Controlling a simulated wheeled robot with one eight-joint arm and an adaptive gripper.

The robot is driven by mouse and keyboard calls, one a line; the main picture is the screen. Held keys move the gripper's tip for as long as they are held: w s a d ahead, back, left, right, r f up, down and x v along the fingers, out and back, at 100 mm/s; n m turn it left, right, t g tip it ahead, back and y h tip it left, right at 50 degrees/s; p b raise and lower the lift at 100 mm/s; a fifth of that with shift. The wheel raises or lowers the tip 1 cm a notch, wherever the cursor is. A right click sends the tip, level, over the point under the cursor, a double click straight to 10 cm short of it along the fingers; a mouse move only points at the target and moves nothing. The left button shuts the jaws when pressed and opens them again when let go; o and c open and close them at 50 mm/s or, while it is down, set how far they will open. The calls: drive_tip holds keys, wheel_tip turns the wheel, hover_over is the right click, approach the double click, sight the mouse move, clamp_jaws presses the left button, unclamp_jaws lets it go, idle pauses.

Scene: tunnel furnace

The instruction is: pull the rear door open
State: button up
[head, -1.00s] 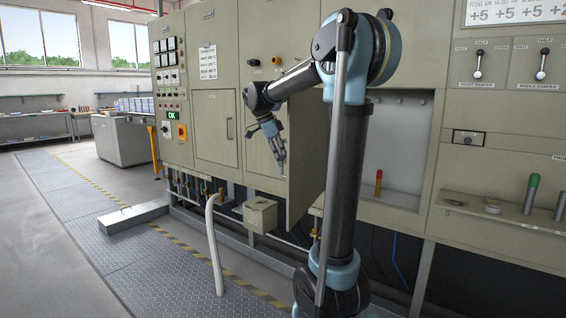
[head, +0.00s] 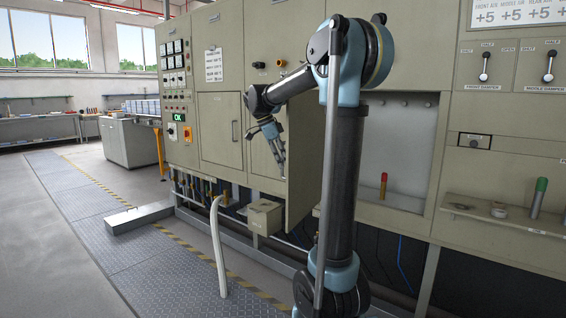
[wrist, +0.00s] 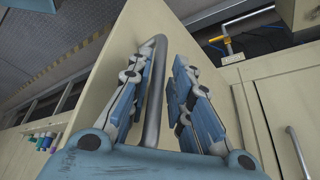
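The rear door, a beige panel (head: 302,165), stands swung out from the furnace front, left of a pale recess (head: 400,150). In the wrist view the door's face (wrist: 125,45) fills the middle. Its grey bar handle (wrist: 154,100) runs between the two fingers of my gripper (wrist: 163,62). The fingers are drawn in close about the bar, with the left finger right beside it and a thin gap seeming to show at the right. In the head view my gripper (head: 280,165) is at the door's left face; the handle is hidden there.
A closed door with a handle (head: 220,130) is to the left. A curved white post (head: 217,245) stands on the floor plates, near a small beige box (head: 264,216). A shelf (head: 500,222) with rods is at right. Floor at left is largely clear.

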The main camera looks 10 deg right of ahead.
drive_tip(key=shift+r, duration=0.1)
drive_tip(key=v, duration=1.1)
drive_tip(key=shift+a+r, duration=0.15)
drive_tip(key=shift+r, duration=0.2)
